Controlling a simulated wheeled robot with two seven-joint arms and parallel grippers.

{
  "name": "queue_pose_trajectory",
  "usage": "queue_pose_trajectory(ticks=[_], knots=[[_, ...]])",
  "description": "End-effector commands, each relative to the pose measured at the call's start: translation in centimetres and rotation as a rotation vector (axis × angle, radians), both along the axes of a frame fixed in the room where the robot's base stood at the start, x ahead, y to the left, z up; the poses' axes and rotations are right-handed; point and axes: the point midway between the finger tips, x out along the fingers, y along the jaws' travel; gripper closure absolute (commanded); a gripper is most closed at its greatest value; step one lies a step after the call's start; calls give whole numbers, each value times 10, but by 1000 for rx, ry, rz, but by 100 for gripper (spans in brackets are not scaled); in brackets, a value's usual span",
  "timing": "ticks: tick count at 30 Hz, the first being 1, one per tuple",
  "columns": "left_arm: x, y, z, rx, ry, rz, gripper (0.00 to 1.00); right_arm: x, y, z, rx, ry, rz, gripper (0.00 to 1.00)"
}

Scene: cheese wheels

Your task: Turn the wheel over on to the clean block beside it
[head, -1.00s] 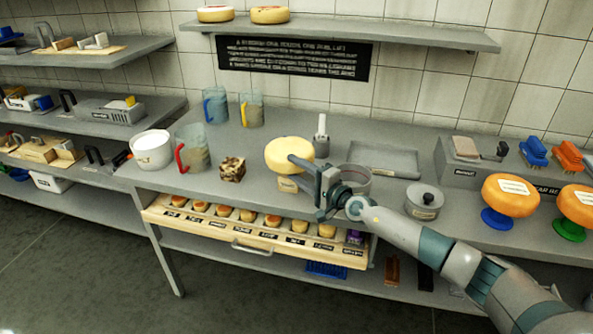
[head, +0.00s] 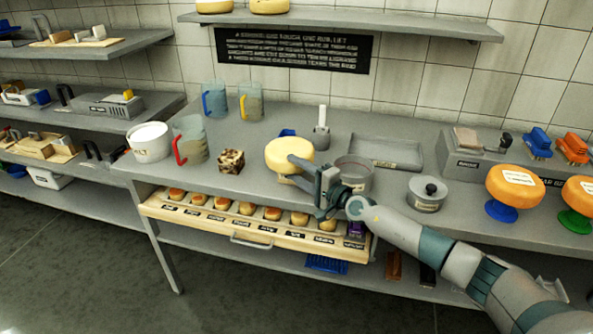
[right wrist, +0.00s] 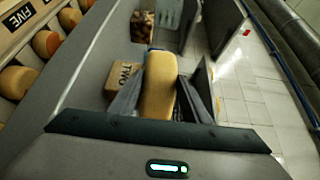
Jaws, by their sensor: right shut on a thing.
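The pale yellow cheese wheel (head: 290,156) is gripped at its right side by my right gripper (head: 312,177), above the bench. In the right wrist view the wheel (right wrist: 158,85) sits between the two fingers. A small labelled wooden block (right wrist: 126,80) lies beside the wheel in that view; in the head view it is mostly hidden under the wheel and fingers. I cannot tell whether wheel and block touch. A dark-mottled cube (head: 231,161) stands to the left on the bench, apart from the wheel. My left gripper is not in view.
Jugs (head: 190,140) and a white tub (head: 150,142) stand left. A round metal pot (head: 354,172), a lidded pot (head: 426,194) and a shallow tray (head: 386,151) stand right. A blue item (head: 288,133) shows behind the wheel. An open drawer (head: 250,232) of small cheeses juts out below.

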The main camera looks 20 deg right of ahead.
Motion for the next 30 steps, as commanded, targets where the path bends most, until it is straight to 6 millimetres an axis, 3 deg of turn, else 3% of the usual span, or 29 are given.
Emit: queue_pose_trajectory(ticks=[28,29,30], knots=[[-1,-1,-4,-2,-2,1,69,1,-1,1,2,-9,-2,100],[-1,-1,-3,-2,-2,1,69,1,-1,1,2,-9,-2,50],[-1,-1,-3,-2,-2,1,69,1,0,1,2,-9,-2,41]])
